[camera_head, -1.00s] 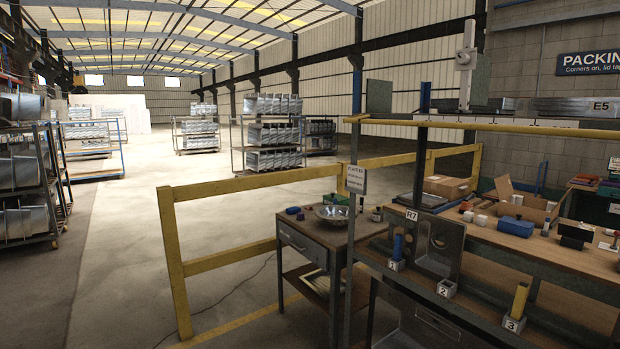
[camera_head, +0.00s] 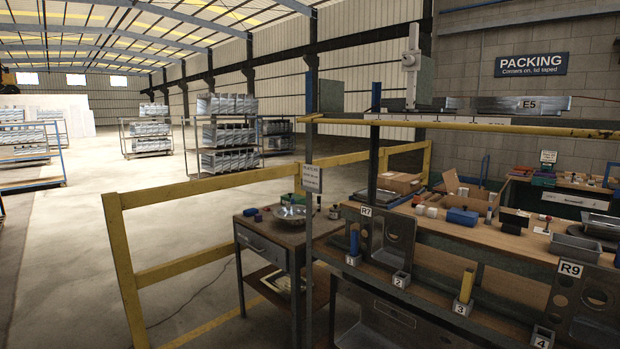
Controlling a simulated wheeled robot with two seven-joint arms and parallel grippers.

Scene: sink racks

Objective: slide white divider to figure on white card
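A white upright divider (camera_head: 410,62) stands at the top shelf of the rack, near a grey-green panel to its right. A pale strip with small marks (camera_head: 440,120) runs along the shelf's front edge below it; the marks are too small to read. A white card (camera_head: 312,178) with several lines of dark text hangs on the rack's left post. Its figure is too small to read. Neither of my grippers is in view.
The rack's yellow-edged top shelf (camera_head: 560,131) spans the right side, with a unit marked E5 (camera_head: 523,104) on it. Below are numbered holders and steel panels. A yellow railing (camera_head: 215,184) and small table (camera_head: 271,244) stand left of it. Open floor lies farther left.

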